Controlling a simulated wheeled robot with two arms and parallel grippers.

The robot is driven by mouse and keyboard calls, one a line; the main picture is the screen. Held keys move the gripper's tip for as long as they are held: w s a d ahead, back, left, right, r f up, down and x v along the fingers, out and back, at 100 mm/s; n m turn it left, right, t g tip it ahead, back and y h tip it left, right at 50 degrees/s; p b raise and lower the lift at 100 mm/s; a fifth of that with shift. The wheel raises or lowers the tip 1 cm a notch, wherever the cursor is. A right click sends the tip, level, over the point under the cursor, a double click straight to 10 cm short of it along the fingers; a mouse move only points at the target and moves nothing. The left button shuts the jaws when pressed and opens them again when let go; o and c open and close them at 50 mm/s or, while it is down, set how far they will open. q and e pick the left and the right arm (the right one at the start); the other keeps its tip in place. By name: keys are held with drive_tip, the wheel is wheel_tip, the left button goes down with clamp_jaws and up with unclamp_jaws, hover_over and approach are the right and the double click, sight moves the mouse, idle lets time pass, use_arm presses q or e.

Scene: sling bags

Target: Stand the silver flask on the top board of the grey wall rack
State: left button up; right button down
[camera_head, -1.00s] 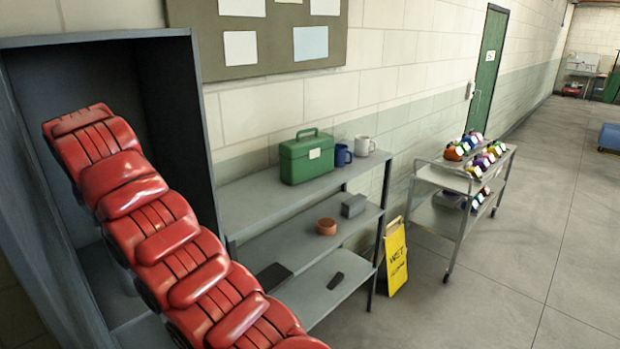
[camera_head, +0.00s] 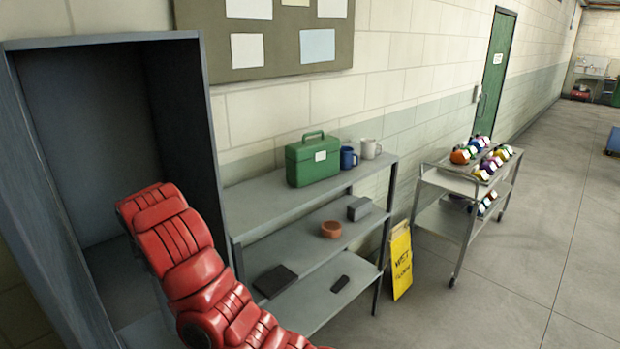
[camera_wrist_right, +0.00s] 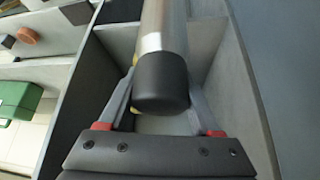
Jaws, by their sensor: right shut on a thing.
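The silver flask (camera_wrist_right: 163,30) shows in the right wrist view, with a black end (camera_wrist_right: 161,82) towards the camera. My right gripper (camera_wrist_right: 162,92) is shut on it, one finger on each side. The flask's far end is cut off by the frame. The grey wall rack (camera_head: 250,205) stands against the wall in the head view, and the left part of its top board is bare. A red arm of mine crosses in front of the tall cabinet left of the rack; no gripper or flask shows in the head view. My left gripper is not in view.
A green box (camera_head: 313,160), a blue mug (camera_head: 348,158) and a white mug (camera_head: 371,148) stand on the right of the top board. The open dark cabinet (camera_head: 105,130) rises beside the rack's left end. A yellow sign (camera_head: 401,262) and a trolley (camera_head: 447,180) stand to the right.

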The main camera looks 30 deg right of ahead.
drive_tip(key=s+d+f, duration=0.4)
drive_tip(key=f, duration=0.4)
drive_tip(key=s+d+f, duration=0.4)
drive_tip(key=f, duration=0.4)
drive_tip(key=s+d+f, duration=0.3)
drive_tip(key=d+f, duration=0.1)
drive_tip(key=f, duration=0.4)
drive_tip(key=w+r, duration=0.3)
drive_tip(key=w, duration=0.2)
drive_tip(key=shift+w, duration=0.2)
drive_tip(key=shift+s+a, duration=0.1)
drive_tip(key=shift+a, duration=0.1)
